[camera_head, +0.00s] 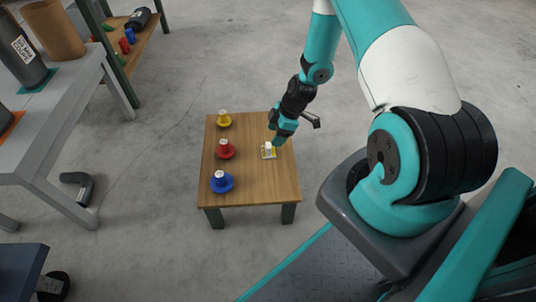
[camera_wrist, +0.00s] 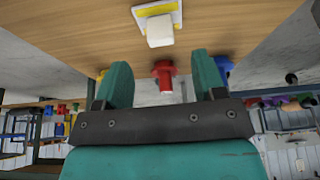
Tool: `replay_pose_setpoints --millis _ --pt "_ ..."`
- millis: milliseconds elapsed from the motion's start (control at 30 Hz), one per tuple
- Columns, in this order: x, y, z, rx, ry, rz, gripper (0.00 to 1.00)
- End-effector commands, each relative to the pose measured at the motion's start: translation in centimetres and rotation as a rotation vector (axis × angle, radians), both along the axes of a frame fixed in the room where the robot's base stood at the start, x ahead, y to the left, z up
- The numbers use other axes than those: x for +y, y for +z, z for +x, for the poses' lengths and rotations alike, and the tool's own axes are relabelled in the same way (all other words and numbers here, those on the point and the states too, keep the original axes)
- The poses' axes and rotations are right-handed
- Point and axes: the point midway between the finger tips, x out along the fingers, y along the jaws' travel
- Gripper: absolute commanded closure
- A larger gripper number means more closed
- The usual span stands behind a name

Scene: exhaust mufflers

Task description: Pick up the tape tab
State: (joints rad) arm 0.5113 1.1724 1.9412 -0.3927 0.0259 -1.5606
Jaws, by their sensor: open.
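The tape tab, a white block on a flat white and yellow base, sits on the right part of the small wooden table (camera_head: 250,184). It shows in the head view (camera_head: 268,150) and at the top of the wrist view (camera_wrist: 160,32). My gripper (camera_head: 277,143) is just above and beside the tab in the head view. In the wrist view my gripper (camera_wrist: 160,66) has its two teal fingers apart with nothing held. The tab appears beyond the fingertips, roughly centred between them and apart from them.
Yellow (camera_head: 224,120), red (camera_head: 225,150) and blue (camera_head: 221,182) pieces with white tops stand along the table's left side. A grey workbench (camera_head: 60,110) with dark cylinders is at the left. The front right of the wooden table is bare.

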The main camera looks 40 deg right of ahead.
Motion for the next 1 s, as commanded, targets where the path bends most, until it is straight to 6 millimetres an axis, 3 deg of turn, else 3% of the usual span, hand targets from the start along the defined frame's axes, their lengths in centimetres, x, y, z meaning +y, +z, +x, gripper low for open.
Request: replay_pose_setpoints --millis 33,267,567,833,1000 --pt "0.2 -0.9 0.1 0.0 0.001 0.0 0.36" --pt "0.7 -1.9 0.4 0.0 0.001 0.0 0.36" --pt "2.1 -6.0 1.1 0.0 0.001 0.0 0.36" --pt "2.2 -6.1 1.2 0.0 -0.001 0.0 0.36" --pt "2.2 -6.1 1.2 0.0 -0.001 0.0 0.75"
